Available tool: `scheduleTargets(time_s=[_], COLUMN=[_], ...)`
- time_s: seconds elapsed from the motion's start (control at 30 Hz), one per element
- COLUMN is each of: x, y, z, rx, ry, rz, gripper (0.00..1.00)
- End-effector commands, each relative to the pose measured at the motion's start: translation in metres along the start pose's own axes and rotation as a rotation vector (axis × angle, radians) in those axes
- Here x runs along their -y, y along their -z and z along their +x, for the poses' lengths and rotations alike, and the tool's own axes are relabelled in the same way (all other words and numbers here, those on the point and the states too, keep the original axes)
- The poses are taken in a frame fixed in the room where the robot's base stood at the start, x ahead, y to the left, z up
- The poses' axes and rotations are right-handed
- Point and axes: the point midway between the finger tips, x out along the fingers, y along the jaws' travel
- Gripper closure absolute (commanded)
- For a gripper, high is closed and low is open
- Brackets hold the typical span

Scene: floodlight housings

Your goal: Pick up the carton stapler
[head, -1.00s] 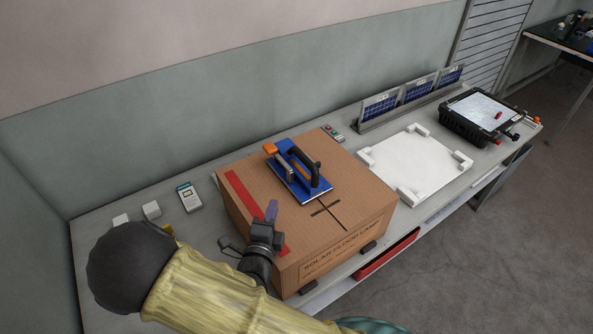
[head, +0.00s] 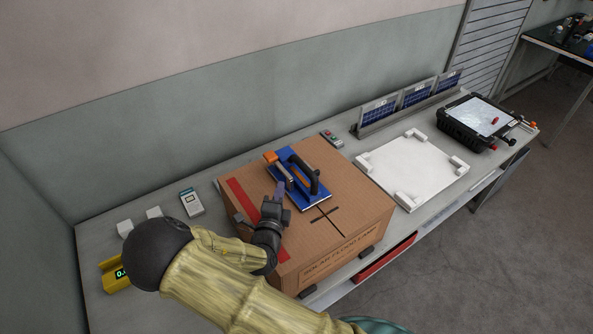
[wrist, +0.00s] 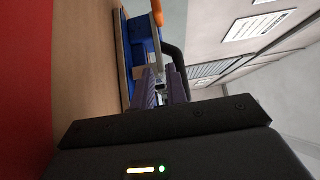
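The carton stapler (head: 315,197) lies on top of a brown carton. It has a blue base plate, a black loop handle and an orange end at its far left. My gripper (head: 279,190) is low over the carton at the stapler's near left side. In the wrist view my gripper's purple fingers (wrist: 161,88) are apart, pointing at the stapler (wrist: 138,58), with its black handle to the right and orange part at the top. I see no firm hold on it; the exact contact is unclear.
The carton (head: 350,208) has a red strip along its left. A white tray (head: 408,172) with raised corners lies to its right, then a black case (head: 479,122). Small solar panels stand behind. A grey meter (head: 191,203) and a yellow device (head: 112,275) are at the left.

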Motion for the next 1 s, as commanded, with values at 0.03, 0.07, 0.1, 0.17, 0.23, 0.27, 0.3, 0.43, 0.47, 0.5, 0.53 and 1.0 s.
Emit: scheduleTargets(time_s=[0.03,0.07,0.1,0.17,0.23,0.27,0.3,0.43,0.47,0.5,0.53,1.0], x=[0.003,0.003,0.003,0.002,0.001,0.000,0.000,-0.001,-0.001,-0.001,0.000,0.001], y=[0.001,0.001,0.001,0.001,0.000,0.000,0.000,0.000,0.000,0.000,0.000,0.003], z=[0.010,0.014,0.020,0.026,0.030,0.031,0.031,0.031,0.031,0.031,0.031,0.076], rx=[0.000,0.000,0.000,-0.001,0.000,0.001,0.001,0.001,0.001,0.000,0.000,0.000], ry=[0.000,0.001,0.001,0.000,-0.001,-0.001,-0.001,-0.001,-0.001,-0.001,-0.001,0.001], rz=[-0.002,-0.001,-0.001,0.000,-0.001,-0.001,-0.001,0.000,0.000,0.000,0.000,-0.001], gripper=[0.85,0.85,0.85,0.85,0.85,0.85,0.85,0.85,0.85,0.85,0.85,0.85])
